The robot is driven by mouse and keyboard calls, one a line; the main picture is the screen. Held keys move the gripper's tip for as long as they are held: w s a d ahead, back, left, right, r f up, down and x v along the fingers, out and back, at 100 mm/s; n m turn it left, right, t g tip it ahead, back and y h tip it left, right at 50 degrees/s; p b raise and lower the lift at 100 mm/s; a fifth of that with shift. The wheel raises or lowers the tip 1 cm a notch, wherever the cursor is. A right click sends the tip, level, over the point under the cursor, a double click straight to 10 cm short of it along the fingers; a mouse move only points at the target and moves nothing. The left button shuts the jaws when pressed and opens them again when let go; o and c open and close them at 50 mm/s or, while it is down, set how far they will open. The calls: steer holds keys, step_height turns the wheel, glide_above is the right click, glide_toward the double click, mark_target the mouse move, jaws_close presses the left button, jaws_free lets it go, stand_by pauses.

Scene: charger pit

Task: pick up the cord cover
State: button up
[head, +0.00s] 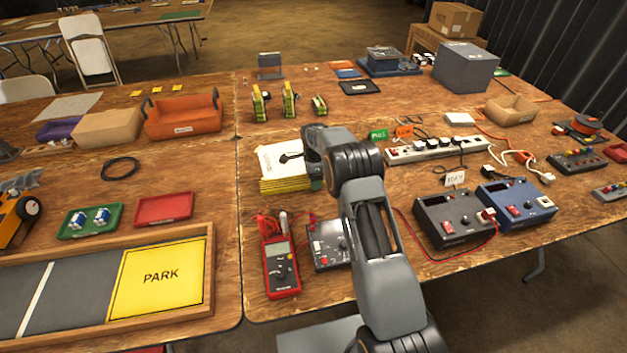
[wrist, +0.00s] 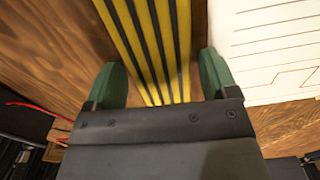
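The cord cover (wrist: 152,30) looks like a yellow strip with black lengthwise stripes. In the wrist view it runs from the top edge down between the fingers of my gripper (wrist: 163,68). The green fingers are open, one on each side, with a visible gap to the strip at the left. In the head view a yellow, dark-lined thing (head: 284,185) that seems to be the cover lies at the front edge of a white sheet (head: 275,159). My gripper (head: 316,178) is at its right end there, partly hidden by my arm.
A red multimeter (head: 281,268) and a dark test box (head: 328,245) are in front. A white power strip (head: 437,149) is behind right, and dark (head: 447,222) and blue (head: 517,205) supply boxes stand at the right. An orange bin (head: 183,116) is at the back left.

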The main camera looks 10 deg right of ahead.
steer(key=c, duration=1)
steer(key=shift+r, duration=0.1)
steer(key=shift+c, duration=0.2)
steer(key=shift+r, duration=0.1)
